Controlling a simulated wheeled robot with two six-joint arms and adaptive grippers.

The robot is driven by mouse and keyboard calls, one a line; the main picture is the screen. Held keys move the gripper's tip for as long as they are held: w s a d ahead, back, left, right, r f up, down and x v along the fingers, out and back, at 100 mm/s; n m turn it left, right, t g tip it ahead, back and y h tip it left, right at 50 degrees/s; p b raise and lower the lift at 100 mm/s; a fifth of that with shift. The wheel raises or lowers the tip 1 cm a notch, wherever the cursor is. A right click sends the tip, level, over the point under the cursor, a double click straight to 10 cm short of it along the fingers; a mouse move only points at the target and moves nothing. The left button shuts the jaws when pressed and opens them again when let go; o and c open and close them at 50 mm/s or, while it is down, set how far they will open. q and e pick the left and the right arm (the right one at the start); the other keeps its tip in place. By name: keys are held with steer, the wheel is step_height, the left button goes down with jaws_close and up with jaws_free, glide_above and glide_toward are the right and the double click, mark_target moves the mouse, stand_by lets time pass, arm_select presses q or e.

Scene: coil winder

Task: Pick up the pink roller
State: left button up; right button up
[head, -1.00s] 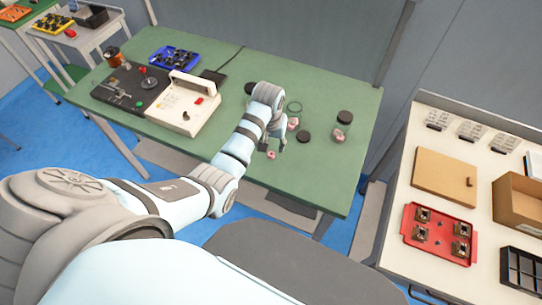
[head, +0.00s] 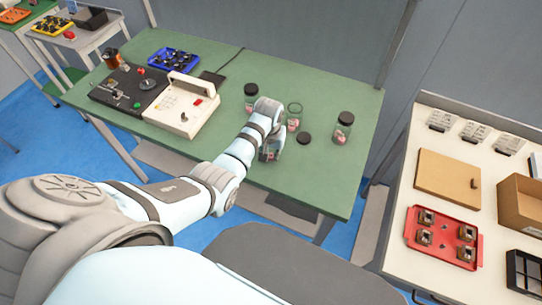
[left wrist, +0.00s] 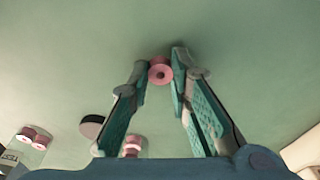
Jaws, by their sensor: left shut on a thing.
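The pink roller (left wrist: 160,71) sits between the fingertips of my left gripper (left wrist: 163,70) in the left wrist view. The gripper is shut on it, with its end face and dark centre hole showing. In the head view the left gripper (head: 269,157) is low over the front part of the green table (head: 225,150), and the roller is mostly hidden there. I cannot tell whether the roller still touches the table. My right gripper is not in view.
An open jar with pink rollers (head: 293,124) stands behind the gripper, its black lid (head: 304,138) beside it. Lidded jars stand at right (head: 343,130) and behind (head: 250,95). The winder (head: 188,104) is at left. The table's front right is clear.

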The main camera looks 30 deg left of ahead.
mark_target(271, 156)
arm_select(q)
step_height(271, 156, up, 20)
steer(key=p, duration=0.5)
steer(key=shift+p, duration=0.35)
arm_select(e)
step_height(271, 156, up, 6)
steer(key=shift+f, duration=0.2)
arm_select(q)
steer(key=shift+d, duration=0.1)
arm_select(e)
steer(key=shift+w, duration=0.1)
